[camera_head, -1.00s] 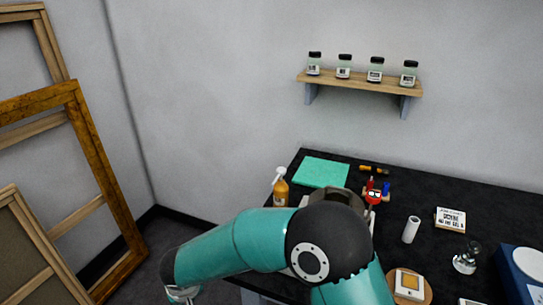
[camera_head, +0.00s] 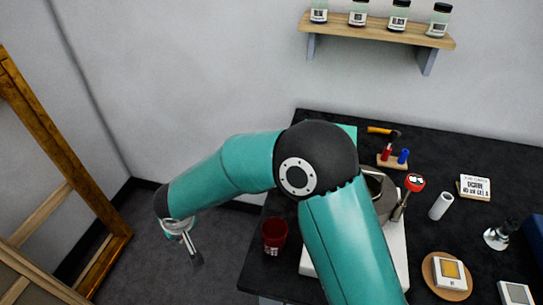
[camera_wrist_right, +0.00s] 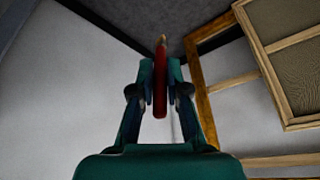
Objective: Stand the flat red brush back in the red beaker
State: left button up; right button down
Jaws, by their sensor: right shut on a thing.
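The flat red brush (camera_wrist_right: 160,88) is clamped between the fingers of my right gripper (camera_wrist_right: 160,72) in the right wrist view. Its red handle lies along the fingers and its pale tip points to the top of the picture, against the grey floor. The red beaker (camera_head: 275,234) stands upright on the black table near its left edge in the head view; no brush is visible in it.
My teal arm covers part of the black table (camera_head: 335,123). Wooden frames (camera_head: 48,140) lean at the left. A shelf (camera_head: 376,29) holds jars.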

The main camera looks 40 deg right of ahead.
jog(key=s+d+r+m+g+h+p, duration=0.1)
jog(key=s+d+r+m+p, duration=0.15)
jog(key=d+r, duration=0.4)
jog(key=s+d+r+m+g+p, duration=0.1)
jog(key=s+d+r+m+p, duration=0.15)
jog(key=d+r, duration=0.4)
jog(key=s+d+r+m+g+p, duration=0.1)
jog(key=s+d+r+m+p, duration=0.15)
jog(key=s+r, duration=0.35)
jog(key=s+d+r+m+g+p, duration=0.1)
jog(key=s+d+r+m+p, duration=0.2)
jog(key=r, duration=0.4)
notch_tip(320, 180, down, 15)
jog(key=b, duration=0.9)
jog(key=shift+s+a+y+b, duration=0.3)
jog(key=shift+b, duration=0.1)
jog(key=shift+f+n, duration=0.1)
jog(key=shift+n, duration=0.15)
jog(key=c, duration=1.1)
grip_release()
